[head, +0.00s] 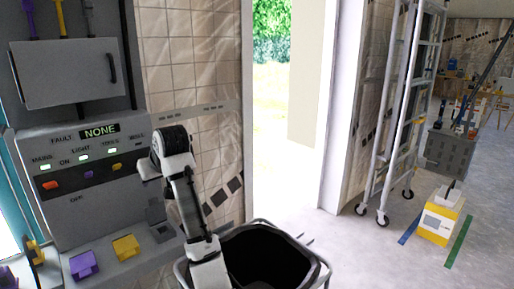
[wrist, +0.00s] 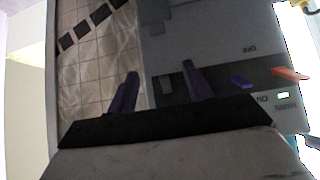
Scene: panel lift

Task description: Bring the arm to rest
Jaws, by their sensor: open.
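My arm (head: 184,195) rises in front of the right side of a grey control panel (head: 62,221) in the head view, its upper part bent toward the panel. The fingertips cannot be made out there. In the wrist view my gripper (wrist: 160,86) is open, its two purple fingers spread with nothing between them. The panel (wrist: 215,40) appears upside down behind them; I cannot tell the gap. The display (head: 100,130) reads NONE beside FAULT. Green lamps are lit under MAINS, LIGHT and TOOLS. An orange switch (head: 50,185) and a purple switch (head: 88,174) show below.
A purple block (head: 84,265) and a yellow block (head: 126,247) sit on the panel's lower ledge. A closed grey cabinet (head: 65,73) is above. A black bin (head: 265,260) stands close by the arm. A wheeled ladder (head: 400,110) stands right of the open doorway (head: 275,150).

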